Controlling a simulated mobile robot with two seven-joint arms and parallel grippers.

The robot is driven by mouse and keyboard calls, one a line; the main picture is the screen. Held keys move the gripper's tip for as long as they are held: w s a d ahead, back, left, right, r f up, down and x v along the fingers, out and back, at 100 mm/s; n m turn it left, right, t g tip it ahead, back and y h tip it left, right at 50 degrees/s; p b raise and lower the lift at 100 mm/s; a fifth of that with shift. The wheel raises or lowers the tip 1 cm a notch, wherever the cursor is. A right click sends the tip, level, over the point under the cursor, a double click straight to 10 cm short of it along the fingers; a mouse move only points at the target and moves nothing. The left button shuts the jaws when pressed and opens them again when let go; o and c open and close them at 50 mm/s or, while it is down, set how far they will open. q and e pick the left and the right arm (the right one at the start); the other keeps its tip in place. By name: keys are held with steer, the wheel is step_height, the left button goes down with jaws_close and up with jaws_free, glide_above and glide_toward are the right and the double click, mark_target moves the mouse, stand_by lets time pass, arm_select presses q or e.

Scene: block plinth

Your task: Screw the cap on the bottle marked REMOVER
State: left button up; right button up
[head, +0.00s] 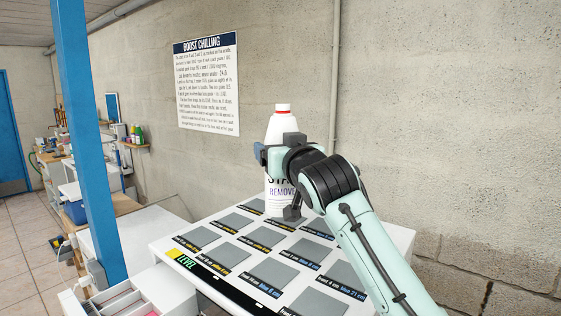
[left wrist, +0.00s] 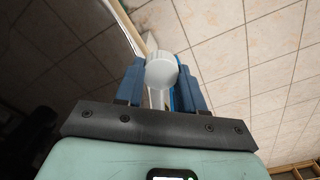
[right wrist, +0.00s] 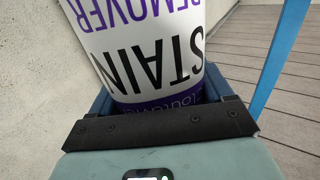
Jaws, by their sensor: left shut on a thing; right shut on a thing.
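The white bottle (head: 281,127) stands upright over the far part of the white table, its label partly hidden by my right gripper (head: 277,152). My right gripper is shut around the bottle's body. In the right wrist view the bottle (right wrist: 150,50) shows upside down, with STAIN REMOVER in black and purple. My left gripper (left wrist: 160,88) is shut on a round white cap (left wrist: 161,71), seen in the left wrist view. The left gripper and the cap are outside the head view.
The white table (head: 160,246) carries grey square pads (head: 236,221) with printed labels. A blue post (head: 90,150) stands left of it, above a white drawer unit (head: 125,300). A concrete wall with a sign (head: 207,85) is behind. A cluttered bench (head: 125,203) stands far left.

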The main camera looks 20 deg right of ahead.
steer(key=shift+r, duration=0.55)
steer(key=o, duration=0.4)
steer(key=shift+c, duration=0.2)
steer(key=c, duration=0.5)
